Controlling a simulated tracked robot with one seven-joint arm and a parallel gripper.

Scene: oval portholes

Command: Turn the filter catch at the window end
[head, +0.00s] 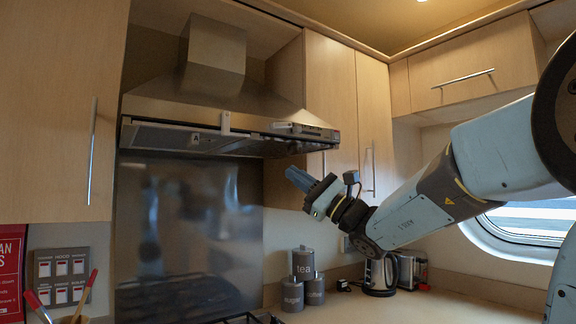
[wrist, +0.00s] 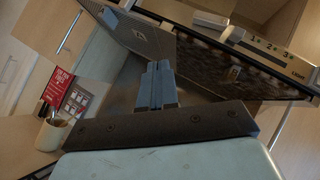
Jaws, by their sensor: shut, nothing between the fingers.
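The steel range hood (head: 200,100) hangs on the wall, with two dark mesh filter panels on its underside. The left panel (head: 165,138) bears a small plate marked A (head: 196,138). In the wrist view the right-hand panel (wrist: 205,65), at the window end, bears a small pale fitting (wrist: 234,72), perhaps its catch; its details are too small to tell. My gripper (head: 290,172) is below the hood's right end, apart from it, with its blue fingers pointing up and left. In the wrist view the fingers (wrist: 158,68) are together and empty, left of that fitting.
The control strip (head: 308,130) is at the hood's front right. A pale bracket (head: 225,124) stands on the front rim. Canisters (head: 303,280), a kettle (head: 380,274) and a toaster (head: 410,269) stand on the counter below. A cupboard (head: 330,90) adjoins the hood. Open air lies beneath the hood.

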